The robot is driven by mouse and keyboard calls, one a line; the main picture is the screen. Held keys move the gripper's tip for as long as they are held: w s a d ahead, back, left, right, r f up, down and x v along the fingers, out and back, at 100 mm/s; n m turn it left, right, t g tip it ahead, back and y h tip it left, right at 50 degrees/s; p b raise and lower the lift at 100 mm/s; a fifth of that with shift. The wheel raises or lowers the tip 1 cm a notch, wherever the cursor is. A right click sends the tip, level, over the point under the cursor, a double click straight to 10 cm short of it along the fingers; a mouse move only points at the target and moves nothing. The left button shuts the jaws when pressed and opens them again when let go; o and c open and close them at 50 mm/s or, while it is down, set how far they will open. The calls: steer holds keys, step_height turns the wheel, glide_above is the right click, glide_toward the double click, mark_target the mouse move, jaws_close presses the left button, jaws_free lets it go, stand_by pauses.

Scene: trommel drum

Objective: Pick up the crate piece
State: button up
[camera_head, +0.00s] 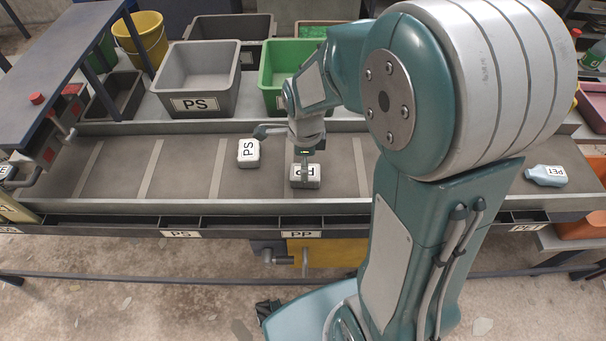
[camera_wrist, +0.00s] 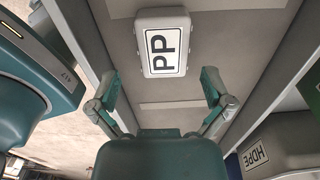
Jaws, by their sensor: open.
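A small pale block with a PP label (camera_head: 306,183) lies on the grey conveyor belt, below and in front of my gripper. In the wrist view the PP piece (camera_wrist: 161,43) is centred beyond the fingertips, its label turned sideways. A second pale block labelled PS (camera_head: 248,160) lies to its left on the belt. No piece is labelled as a crate piece. My gripper (camera_head: 284,146) hangs over the belt with its fingers spread. In the wrist view my gripper (camera_wrist: 158,88) is open and empty, the fingers apart and not touching the PP piece. One finger partly covers the piece in the head view.
A grey PS bin (camera_head: 198,82) and a green bin (camera_head: 275,75) stand behind the belt. A blue PET bottle (camera_head: 545,175) lies at the right. Labelled slots run along the front edge. An HDPE-labelled bin (camera_wrist: 277,138) shows in the wrist view. The left belt is mostly clear.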

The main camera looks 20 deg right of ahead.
steer(key=f, duration=0.4)
steer(key=shift+w, duration=0.2)
steer(key=shift+d+f, duration=0.2)
steer(key=shift+f, duration=0.15)
steer(key=shift+a, duration=0.2)
steer(key=c, duration=1)
steer(key=shift+o, duration=0.2)
steer(key=shift+r, duration=0.1)
steer(key=r, duration=0.4)
steer(key=shift+s+d, duration=0.2)
steer(key=shift+d, duration=0.15)
steer(key=s+d+r, duration=0.8)
steer(key=s+r, duration=0.1)
steer(key=s, duration=0.1)
steer(key=shift+d, duration=0.4)
